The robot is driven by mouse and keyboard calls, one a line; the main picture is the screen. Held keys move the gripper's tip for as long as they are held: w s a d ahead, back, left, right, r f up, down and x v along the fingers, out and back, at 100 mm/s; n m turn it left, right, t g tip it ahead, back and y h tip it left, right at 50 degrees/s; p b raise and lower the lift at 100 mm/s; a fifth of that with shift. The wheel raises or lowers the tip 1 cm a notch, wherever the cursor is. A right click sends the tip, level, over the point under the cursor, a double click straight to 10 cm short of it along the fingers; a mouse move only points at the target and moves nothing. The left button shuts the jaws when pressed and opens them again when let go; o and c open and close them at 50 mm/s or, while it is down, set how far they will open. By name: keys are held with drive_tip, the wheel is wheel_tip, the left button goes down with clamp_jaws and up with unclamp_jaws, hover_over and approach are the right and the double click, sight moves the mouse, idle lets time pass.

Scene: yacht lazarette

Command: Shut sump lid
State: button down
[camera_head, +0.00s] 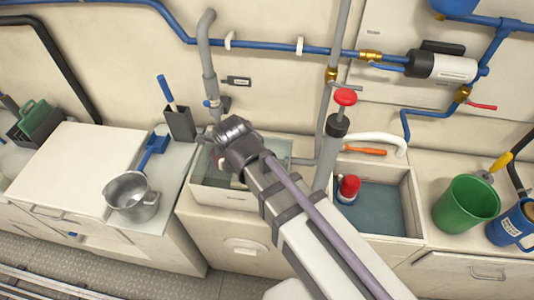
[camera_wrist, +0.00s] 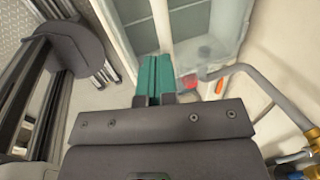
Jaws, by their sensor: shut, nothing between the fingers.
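My gripper (camera_wrist: 154,60) shows its green fingers in the wrist view, closed together with nothing between them. In the head view my arm and wrist hide the fingers. A clear panel with a pale frame (camera_head: 225,180) lies under and behind my wrist, left of the open basin; it appears to be the sump lid, but its tilt is unclear. Pale-framed clear panels (camera_wrist: 187,25) also show just beyond the fingertips in the wrist view; contact cannot be told. The open basin (camera_head: 408,202) holds dark bluish liquid and a red-topped cylinder (camera_head: 348,188).
A grey pipe with a red knob (camera_head: 345,97) rises beside the basin. An orange-handled tool (camera_head: 365,151) lies behind it. A green bucket (camera_head: 466,203) and blue jug (camera_head: 513,225) stand right. A steel pot (camera_head: 132,197) and blue scoop (camera_head: 152,152) sit left.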

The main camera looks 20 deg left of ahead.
drive_tip(key=shift+s+d+f+b, duration=0.3)
drive_tip(key=shift+d+f+b, duration=0.2)
drive_tip(key=shift+d+f, duration=0.3)
drive_tip(key=shift+s+a+f+b, duration=0.25)
drive_tip(key=shift+a+f+b, duration=0.15)
drive_tip(key=shift+a+f, duration=0.15)
drive_tip(key=shift+s+a+f+b, duration=0.25)
drive_tip(key=shift+a+f+b, duration=0.1)
drive_tip(key=shift+a+f, duration=0.2)
drive_tip(key=shift+s+d+f+b, duration=0.15)
drive_tip(key=shift+d+f+b, duration=0.05)
drive_tip(key=shift+d+b, duration=0.2)
drive_tip(key=shift+a+f, duration=0.15)
drive_tip(key=shift+f, duration=0.05)
